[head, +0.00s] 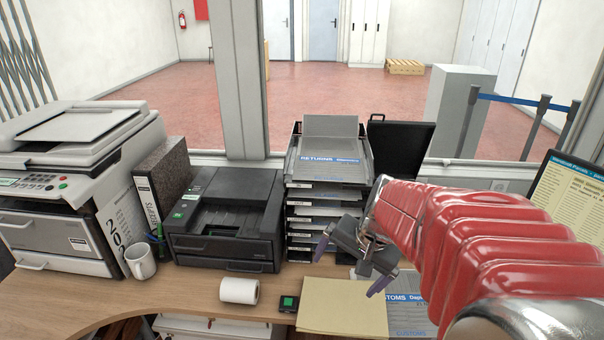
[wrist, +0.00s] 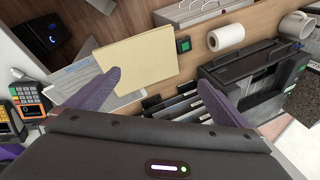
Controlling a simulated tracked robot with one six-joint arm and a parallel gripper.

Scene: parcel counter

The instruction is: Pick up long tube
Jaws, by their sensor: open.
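I cannot make out a long tube in either view. My gripper (head: 350,266) is open and empty, above the counter in front of the stacked paper trays. In the wrist view its two purple fingers (wrist: 158,78) are spread apart, with counter, paper and tray edges behind them and nothing between them. My red arm hides part of the counter on the right of the head view.
On the counter (head: 190,297) are a printer (head: 222,222), paper trays (head: 330,165), a mug (head: 140,260), a paper roll (head: 239,291) and a tan envelope (head: 342,310). Card terminals (wrist: 30,97) show in the wrist view. A window frame stands behind.

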